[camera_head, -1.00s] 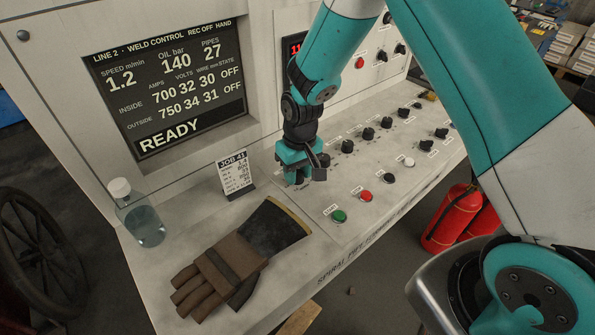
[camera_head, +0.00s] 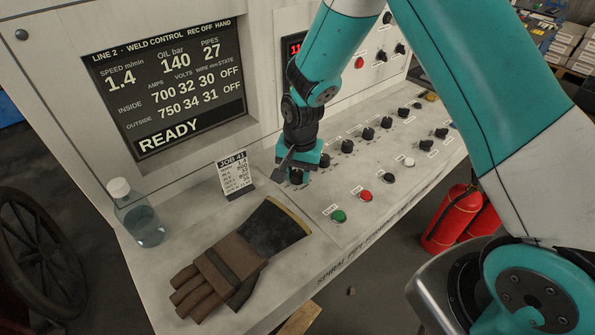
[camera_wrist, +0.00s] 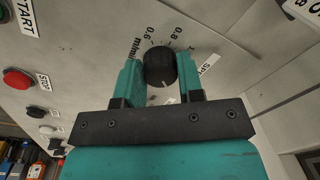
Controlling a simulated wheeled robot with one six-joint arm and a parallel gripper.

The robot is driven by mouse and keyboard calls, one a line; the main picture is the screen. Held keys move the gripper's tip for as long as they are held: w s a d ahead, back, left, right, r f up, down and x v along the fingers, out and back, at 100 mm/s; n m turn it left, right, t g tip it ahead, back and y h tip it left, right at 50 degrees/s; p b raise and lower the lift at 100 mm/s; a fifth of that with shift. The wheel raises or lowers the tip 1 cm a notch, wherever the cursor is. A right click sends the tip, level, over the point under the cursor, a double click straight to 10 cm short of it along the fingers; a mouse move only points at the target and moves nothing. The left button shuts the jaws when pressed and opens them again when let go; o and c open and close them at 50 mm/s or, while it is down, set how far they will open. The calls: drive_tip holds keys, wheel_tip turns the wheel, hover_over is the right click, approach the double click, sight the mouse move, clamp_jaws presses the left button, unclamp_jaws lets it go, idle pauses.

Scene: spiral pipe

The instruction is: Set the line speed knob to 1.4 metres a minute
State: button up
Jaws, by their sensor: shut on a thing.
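The line speed knob (camera_wrist: 160,66) is a round black knob in the wrist view, with 0.6 and 0.8 printed on the dial beside it. My gripper (camera_wrist: 158,80) is shut on it, one finger on each side. In the head view my gripper (camera_head: 297,172) covers most of the knob at the left end of the knob row. The screen (camera_head: 168,86) reads SPEED m/min 1.4 and READY. The job card (camera_head: 235,175) stands on the desk left of my gripper, and its top value looks like 1.4.
Several black knobs (camera_head: 368,134) run off to the right. A green START button (camera_head: 338,216) and a red button (camera_head: 365,195) lie in front of my gripper. A glove (camera_head: 232,268) and a bottle (camera_head: 140,218) are on the desk at left.

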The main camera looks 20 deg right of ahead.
sight(301, 174)
drive_tip(key=shift+a+m, duration=0.1)
drive_tip(key=shift+m, duration=0.2)
idle(0.4)
drive_tip(key=o, duration=0.9)
drive_tip(key=r, duration=0.5)
drive_tip(key=r+b, duration=0.1)
drive_tip(key=r, duration=1.1)
drive_tip(key=shift+s+d+r, duration=0.25)
drive_tip(key=shift+s+d, duration=0.05)
drive_tip(key=shift+d, duration=0.05)
drive_tip(key=s+a+r+n+y, duration=0.1)
drive_tip(key=s+r+n, duration=0.1)
drive_tip(key=s+n, duration=0.3)
drive_tip(key=s+a+r+n+y, duration=0.1)
drive_tip(key=s+n, duration=0.4)
drive_tip(key=s, duration=0.6)
drive_tip(key=s+a+r+n+y, duration=0.1)
drive_tip(key=s+a+r+n, duration=0.2)
drive_tip(key=s, duration=0.5)
drive_tip(key=shift+a+r+n+y, duration=0.15)
drive_tip(key=shift+n+y, duration=0.25)
drive_tip(key=shift+n, duration=0.5)
